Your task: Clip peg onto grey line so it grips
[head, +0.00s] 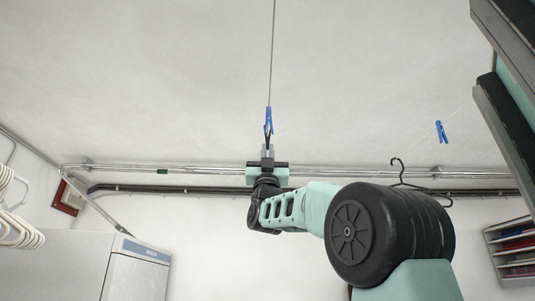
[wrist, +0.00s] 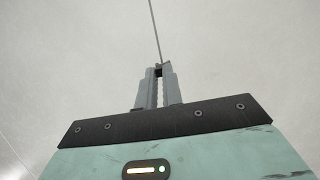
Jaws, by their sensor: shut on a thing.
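A blue peg (head: 268,121) stands upright at the tip of my gripper (head: 267,148) in the head view, near the middle. My gripper points upward and is shut on the peg's lower end. The grey line (head: 273,50) comes down from the top and meets the peg's upper end in the picture. I cannot tell whether the peg's jaws are around the line or only overlap it. In the wrist view the fingers of my gripper (wrist: 160,74) are close together, with the grey line (wrist: 155,30) rising beyond their tips. No blue of the peg shows there.
Another blue peg (head: 441,131) hangs on a thin pale line at the right. A dark hanger (head: 398,170) hangs near the wall pipes (head: 330,171). White hangers (head: 18,230) and a white cabinet (head: 135,275) are at left, shelves (head: 515,248) at right. Air around my gripper is clear.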

